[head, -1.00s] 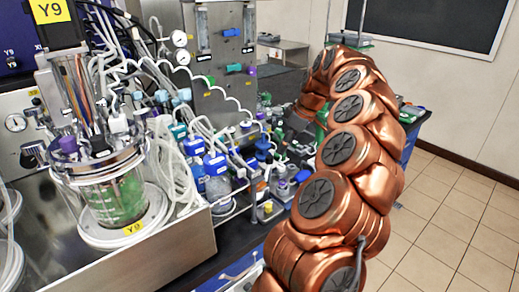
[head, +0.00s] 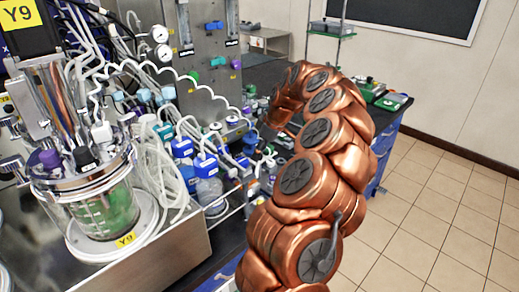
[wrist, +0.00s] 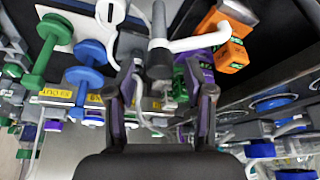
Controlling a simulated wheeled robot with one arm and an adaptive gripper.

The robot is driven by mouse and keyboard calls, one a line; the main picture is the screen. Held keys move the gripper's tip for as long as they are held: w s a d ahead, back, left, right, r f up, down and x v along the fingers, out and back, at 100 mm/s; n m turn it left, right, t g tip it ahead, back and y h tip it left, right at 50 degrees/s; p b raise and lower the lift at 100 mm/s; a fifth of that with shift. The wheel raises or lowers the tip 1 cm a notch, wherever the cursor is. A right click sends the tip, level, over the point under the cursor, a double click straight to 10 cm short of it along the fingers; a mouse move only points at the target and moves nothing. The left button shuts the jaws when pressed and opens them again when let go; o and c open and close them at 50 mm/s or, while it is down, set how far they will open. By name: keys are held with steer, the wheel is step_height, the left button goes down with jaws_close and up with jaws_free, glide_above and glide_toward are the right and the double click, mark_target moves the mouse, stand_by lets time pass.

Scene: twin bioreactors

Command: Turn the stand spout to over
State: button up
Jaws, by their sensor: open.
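In the wrist view my gripper (wrist: 168,92) is open, with its two dark fingers apart and nothing seen clamped between them. Just beyond the fingertips a grey upright post (wrist: 159,45) stands, with a white curved arm (wrist: 202,41) reaching right from it. This looks like the stand spout, though I cannot be sure. Whether a finger touches the post is unclear. In the head view my copper arm reaches over the bench, and the gripper and spout cannot be made out among the crowded parts.
An orange box (wrist: 232,50) sits right of the post, and blue (wrist: 88,52) and green (wrist: 40,60) knobs sit left. In the head view a glass vessel (head: 108,212) labelled Y9 and capped bottles (head: 206,168) crowd the bench left of my arm. The tiled floor (head: 425,200) at right is clear.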

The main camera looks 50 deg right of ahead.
steer(key=shift+f, duration=0.25)
steer(key=shift+c, duration=0.3)
jaws_close()
